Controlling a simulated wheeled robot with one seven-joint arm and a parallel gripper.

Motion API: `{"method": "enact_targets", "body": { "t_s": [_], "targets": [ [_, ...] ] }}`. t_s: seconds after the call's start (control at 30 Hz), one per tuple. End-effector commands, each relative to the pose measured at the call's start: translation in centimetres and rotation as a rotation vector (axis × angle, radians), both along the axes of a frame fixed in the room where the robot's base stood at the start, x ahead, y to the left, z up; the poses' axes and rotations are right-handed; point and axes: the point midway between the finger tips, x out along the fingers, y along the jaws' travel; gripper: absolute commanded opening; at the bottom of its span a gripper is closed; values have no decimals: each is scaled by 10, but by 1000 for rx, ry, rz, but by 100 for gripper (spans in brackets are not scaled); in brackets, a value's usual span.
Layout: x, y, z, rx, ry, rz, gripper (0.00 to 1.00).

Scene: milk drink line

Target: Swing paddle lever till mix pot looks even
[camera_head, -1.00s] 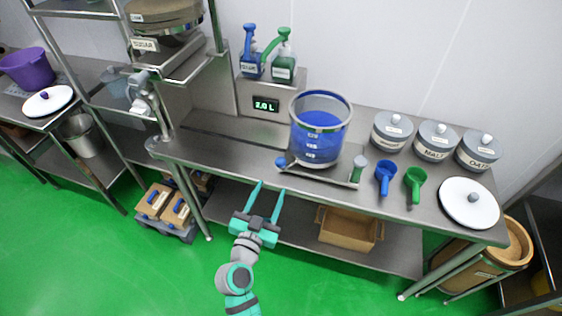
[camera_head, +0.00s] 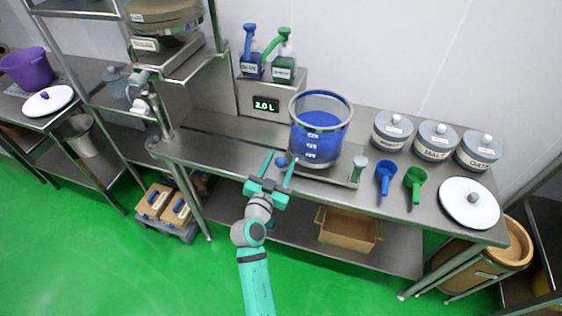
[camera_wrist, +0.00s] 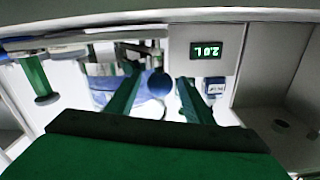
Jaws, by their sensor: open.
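The mix pot (camera_head: 321,138) is a clear round vessel with a metal rim and blue contents, standing on a metal base on the table. How even the contents are is too small to tell. A round blue knob (camera_head: 281,162), which looks like the lever's end, sits at the base's front left. In the wrist view the blue knob (camera_wrist: 159,84) shows between the fingertips; contact cannot be told.
A blue scoop (camera_head: 384,178) and a green scoop (camera_head: 414,183) lie right of the base. Several lidded grey tubs stand behind them. A white lid (camera_head: 465,205) lies at the right end. The table's left part is clear.

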Motion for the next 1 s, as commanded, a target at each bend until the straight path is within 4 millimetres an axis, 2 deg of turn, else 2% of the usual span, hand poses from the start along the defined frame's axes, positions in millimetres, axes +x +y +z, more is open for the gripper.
{"method": "enact_targets", "body": {
  "t_s": [0.27, 0.3, 0.5, 1.0],
  "targets": [
    [2, -1, 0, 0, 0, 0, 47],
    [2, -1, 0, 0, 0, 0, 45],
    [2, -1, 0, 0, 0, -1, 0],
    [4, -8, 0, 0, 1, 8, 0]
  ]
}}
